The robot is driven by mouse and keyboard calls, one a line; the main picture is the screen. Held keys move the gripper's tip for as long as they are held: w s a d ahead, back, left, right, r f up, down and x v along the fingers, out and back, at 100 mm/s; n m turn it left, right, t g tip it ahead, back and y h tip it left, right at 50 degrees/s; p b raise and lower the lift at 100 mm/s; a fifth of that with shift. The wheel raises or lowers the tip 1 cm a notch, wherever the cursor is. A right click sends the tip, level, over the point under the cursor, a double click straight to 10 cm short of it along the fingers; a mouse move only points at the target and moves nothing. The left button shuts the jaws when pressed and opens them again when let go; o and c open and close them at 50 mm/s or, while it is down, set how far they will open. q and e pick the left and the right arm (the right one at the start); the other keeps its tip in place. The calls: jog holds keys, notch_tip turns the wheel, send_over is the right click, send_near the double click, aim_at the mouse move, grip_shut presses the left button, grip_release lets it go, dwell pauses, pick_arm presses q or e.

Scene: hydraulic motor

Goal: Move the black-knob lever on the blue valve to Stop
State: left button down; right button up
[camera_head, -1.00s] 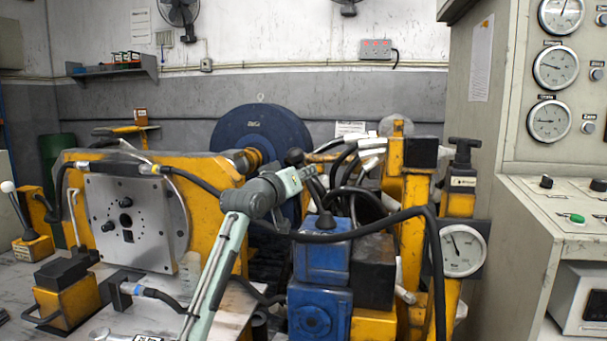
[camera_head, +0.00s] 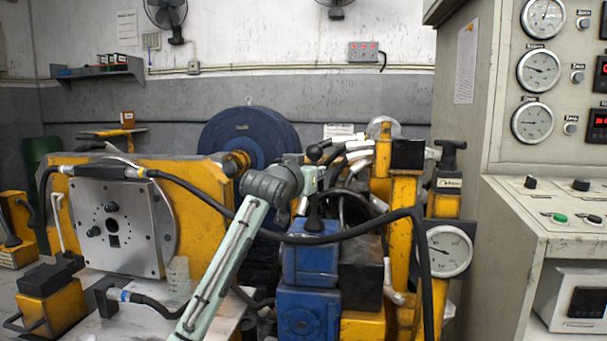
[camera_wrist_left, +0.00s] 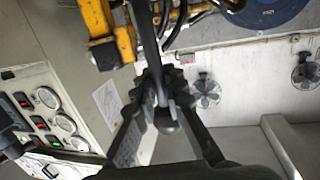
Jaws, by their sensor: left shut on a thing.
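The blue valve (camera_head: 309,263) stands in the lower middle of the head view, with a black boot (camera_head: 314,223) on top. The lever's black knob (camera_head: 316,153) shows above the boot, and the lever looks close to upright. My left gripper (camera_head: 311,178) is shut on the lever just below the knob and hides much of the rod. In the left wrist view the fingers (camera_wrist_left: 167,88) close around the dark rod, with the knob (camera_wrist_left: 166,124) on the near side. No Stop marking is legible. My right gripper is not in view.
A black hose (camera_head: 375,225) crosses in front of the valve's top. Yellow posts (camera_head: 402,190) and a pressure gauge (camera_head: 447,250) stand to the right. A yellow frame with a grey plate (camera_head: 113,225) is at left, and a control cabinet (camera_head: 540,215) is at far right.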

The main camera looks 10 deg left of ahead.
pick_arm(q)
jog(key=c, duration=1.6)
grip_release()
jog(key=shift+o, duration=0.2)
jog(key=shift+s, duration=0.1)
jog(key=v, duration=1.2)
